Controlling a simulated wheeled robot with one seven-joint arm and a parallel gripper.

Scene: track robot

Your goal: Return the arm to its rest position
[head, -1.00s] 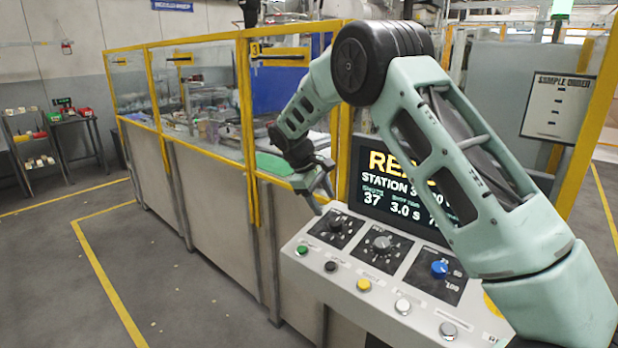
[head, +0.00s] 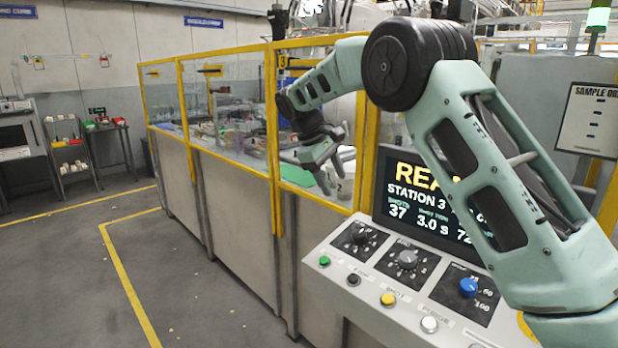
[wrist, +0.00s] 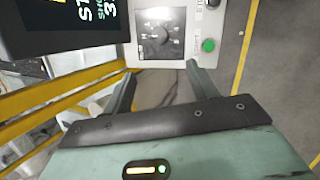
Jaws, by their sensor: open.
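My gripper (head: 326,160) is at the end of my folded green arm, raised in front of the glazed, yellow-framed enclosure and up-left of the control panel's screen. In the wrist view, my gripper (wrist: 160,75) has its two fingers spread apart with nothing between them. The control panel (head: 420,318) lies below it, with knobs and coloured buttons. The wrist view shows a knob (wrist: 160,36) and the green button (wrist: 208,45) beyond the fingertips, apart from them.
The enclosure (head: 235,235) runs along the left of the panel. The screen (head: 435,200) stands close behind the panel. A sample board (head: 592,120) hangs at the right. Shelves (head: 68,150) stand at the far left. The floor (head: 70,270) at the left is clear, with yellow lines.

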